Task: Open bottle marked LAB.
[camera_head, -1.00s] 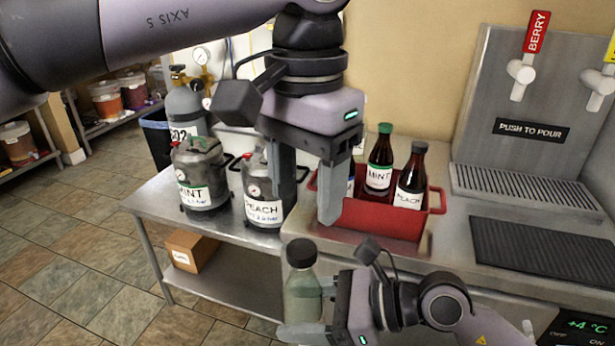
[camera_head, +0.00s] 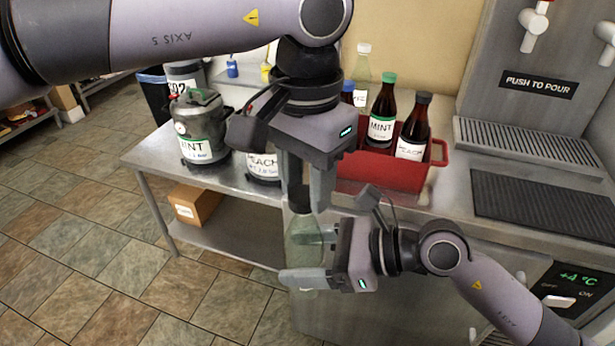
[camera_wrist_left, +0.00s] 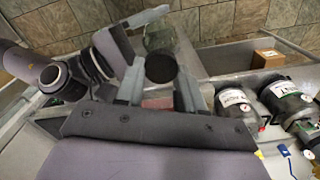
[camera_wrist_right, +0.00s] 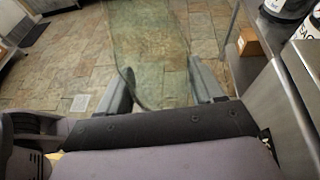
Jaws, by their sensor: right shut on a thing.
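A clear, greenish bottle (camera_head: 304,238) with a dark cap (camera_head: 300,198) stands upright in my right gripper (camera_head: 310,258), which is shut around its body. No LAB marking can be read on it. In the right wrist view the clear bottle (camera_wrist_right: 150,45) fills the space between the fingers. My left gripper (camera_head: 306,188) is above it, pointing down, with its fingers apart on either side of the cap. In the left wrist view the round dark cap (camera_wrist_left: 160,68) lies between the open fingers, with gaps beside it.
A red crate (camera_head: 385,174) on the counter holds dark bottles marked MINT (camera_head: 381,125) and PEACH (camera_head: 412,140). A pale-capped bottle (camera_head: 362,75) stands behind. A MINT keg (camera_head: 200,130) and a PEACH keg (camera_head: 264,166) stand on the steel table. A tap dispenser (camera_head: 530,75) is at right.

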